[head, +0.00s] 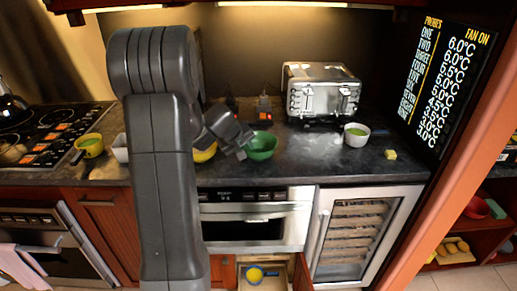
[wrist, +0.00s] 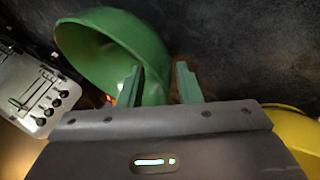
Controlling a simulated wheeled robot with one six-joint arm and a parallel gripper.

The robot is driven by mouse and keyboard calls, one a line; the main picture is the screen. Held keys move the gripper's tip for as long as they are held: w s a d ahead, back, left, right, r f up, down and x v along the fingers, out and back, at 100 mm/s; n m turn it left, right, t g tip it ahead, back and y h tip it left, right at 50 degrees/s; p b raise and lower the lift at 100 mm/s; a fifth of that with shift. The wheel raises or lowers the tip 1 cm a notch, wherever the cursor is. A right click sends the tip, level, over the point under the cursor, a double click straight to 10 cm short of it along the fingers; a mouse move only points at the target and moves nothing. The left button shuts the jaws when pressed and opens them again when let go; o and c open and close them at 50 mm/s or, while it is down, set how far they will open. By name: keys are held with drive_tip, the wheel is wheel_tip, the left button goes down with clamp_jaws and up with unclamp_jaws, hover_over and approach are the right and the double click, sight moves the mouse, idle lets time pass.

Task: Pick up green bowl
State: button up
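The green bowl (head: 263,147) stands on the dark counter, below and left of the toaster in the head view. In the wrist view the bowl (wrist: 100,45) fills the upper left, its open side showing. My gripper (head: 241,147) is at the bowl's left side in the head view. In the wrist view my gripper (wrist: 160,84) is open, with a gap between its two fingers. The left finger overlaps the bowl and the right finger is just outside it, with the bowl's near edge between them. I cannot tell whether either finger touches it.
A yellow object (head: 205,154) lies left of my gripper, partly hidden by my arm. The silver toaster (head: 320,93) stands behind the bowl. A white bowl (head: 356,138) and a small yellow block (head: 390,154) are to the right. An open drawer (head: 254,274) is below the microwave.

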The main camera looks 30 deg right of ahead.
drive_tip(key=shift+w+d+f, duration=0.15)
drive_tip(key=shift+d+f, duration=0.1)
drive_tip(key=shift+f, duration=0.15)
clamp_jaws()
